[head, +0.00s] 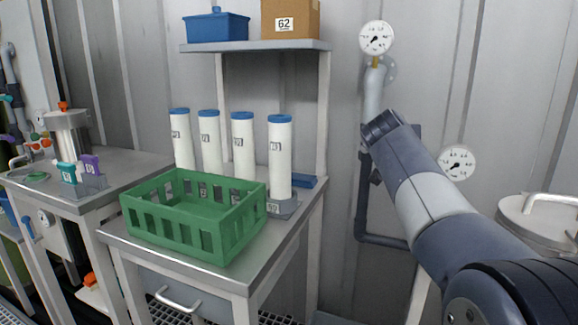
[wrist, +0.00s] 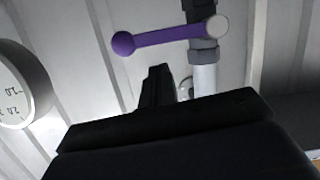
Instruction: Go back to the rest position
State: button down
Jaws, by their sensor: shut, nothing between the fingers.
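My gripper (wrist: 160,72) shows as a dark shape in the middle of the wrist view, its fingers shut with nothing between them. A purple valve lever (wrist: 165,38) with a round grey end lies just beyond and above the fingertips in that view, apart from them as far as I can see. In the head view my arm reaches up from the lower right toward the wall pipe (head: 373,92). The gripper itself is hidden there behind the arm's end.
Gauges (head: 377,38) (head: 457,163) hang on the wall near my arm. A metal vessel lid (head: 540,222) stands at the right. At the left, a table (head: 262,255) bears a green crate (head: 195,213) and several white cylinders (head: 280,160) under a shelf (head: 255,46).

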jog(key=w+a+r+n+h+p, duration=0.2)
jog(key=a+n+p, duration=0.5)
jog(key=n+p, duration=0.5)
jog(key=w+h+p, duration=0.1)
jog(key=h+p, duration=0.1)
jog(key=p, duration=0.6)
jog(key=shift+a+r, duration=0.25)
jog(key=shift+a, duration=0.05)
jog(key=shift+w+f+n, duration=0.1)
jog(key=shift+n, duration=0.2)
